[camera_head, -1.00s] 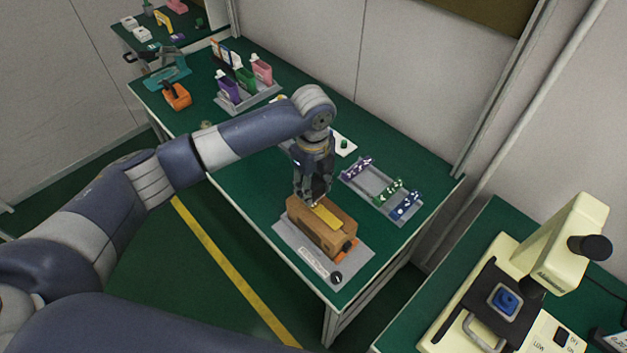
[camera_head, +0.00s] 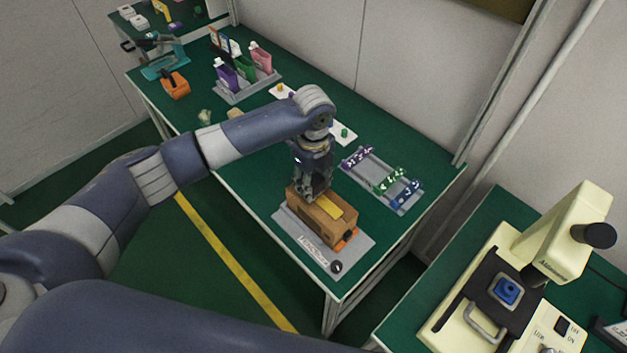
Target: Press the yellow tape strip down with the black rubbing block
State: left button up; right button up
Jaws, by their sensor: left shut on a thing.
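The yellow tape strip (camera_head: 333,209) lies along the top of a brown block (camera_head: 335,228) with an orange piece at its right end. My left gripper (camera_head: 314,196) points down at the left end of the strip, its fingers shut. The black rubbing block cannot be made out apart from the dark fingers, which hide what they hold. I cannot tell whether it touches the tape. My right gripper is not in view.
The brown block sits on a grey plate (camera_head: 298,233) with a black knob (camera_head: 336,267), near the table's front edge. A grey rack (camera_head: 371,184) with purple, green and blue parts lies to the right. A bottle rack (camera_head: 262,88) and an orange tool (camera_head: 175,86) are farther back.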

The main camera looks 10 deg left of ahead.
pick_arm(q)
jog(key=shift+f, duration=0.4)
dwell(0.3)
jog(key=shift+f, duration=0.1)
dwell(0.3)
jog(key=shift+s+f, duration=0.1)
dwell(0.9)
dwell(0.5)
notch_tip(320, 180, up, 7)
jog(key=p, duration=0.7)
jog(key=shift+p, duration=0.35)
dwell(0.3)
